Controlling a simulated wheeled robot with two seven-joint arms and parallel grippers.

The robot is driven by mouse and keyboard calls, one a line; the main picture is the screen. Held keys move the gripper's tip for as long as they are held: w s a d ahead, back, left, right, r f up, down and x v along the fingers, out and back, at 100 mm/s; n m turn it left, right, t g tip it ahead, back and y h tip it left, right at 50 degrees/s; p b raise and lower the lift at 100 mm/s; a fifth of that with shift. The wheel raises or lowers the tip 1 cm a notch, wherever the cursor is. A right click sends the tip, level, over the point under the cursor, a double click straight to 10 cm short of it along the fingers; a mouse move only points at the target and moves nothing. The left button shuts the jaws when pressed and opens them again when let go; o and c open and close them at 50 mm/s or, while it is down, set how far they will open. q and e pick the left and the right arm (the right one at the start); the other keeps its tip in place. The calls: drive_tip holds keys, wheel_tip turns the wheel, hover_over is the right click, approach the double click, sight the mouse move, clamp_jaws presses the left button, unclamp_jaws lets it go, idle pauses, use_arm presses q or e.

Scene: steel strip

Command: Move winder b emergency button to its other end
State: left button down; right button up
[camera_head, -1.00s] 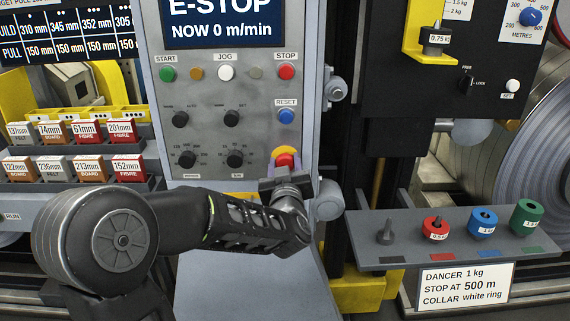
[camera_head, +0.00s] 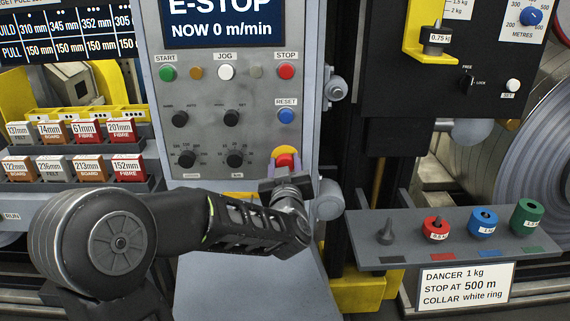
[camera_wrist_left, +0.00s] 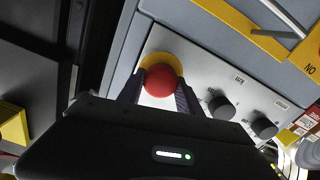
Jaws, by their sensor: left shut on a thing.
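The emergency button is a red mushroom head (camera_head: 286,160) on a yellow surround at the lower right of the grey control panel (camera_head: 222,265). It also shows in the left wrist view (camera_wrist_left: 160,80), between the two fingers. My left gripper (camera_head: 286,177) reaches it from below and is shut on the red head. The gripper hides the lower part of the button in the head view. The screen (camera_head: 222,20) above reads E-STOP and NOW 0 m/min. My right gripper is not in view.
Two black knobs (camera_head: 235,158) sit left of the button, and the blue RESET button (camera_head: 286,116) is above it. A grey shelf (camera_head: 365,235) with a peg and coloured weights stands to the right. Labelled blocks (camera_head: 90,168) fill racks at the left.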

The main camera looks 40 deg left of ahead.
use_arm(q)
drive_tip(key=shift+v, duration=0.85)
drive_tip(key=c, duration=0.8)
unclamp_jaws()
drive_tip(key=v, duration=0.8)
drive_tip(key=shift+w+f, duration=0.15)
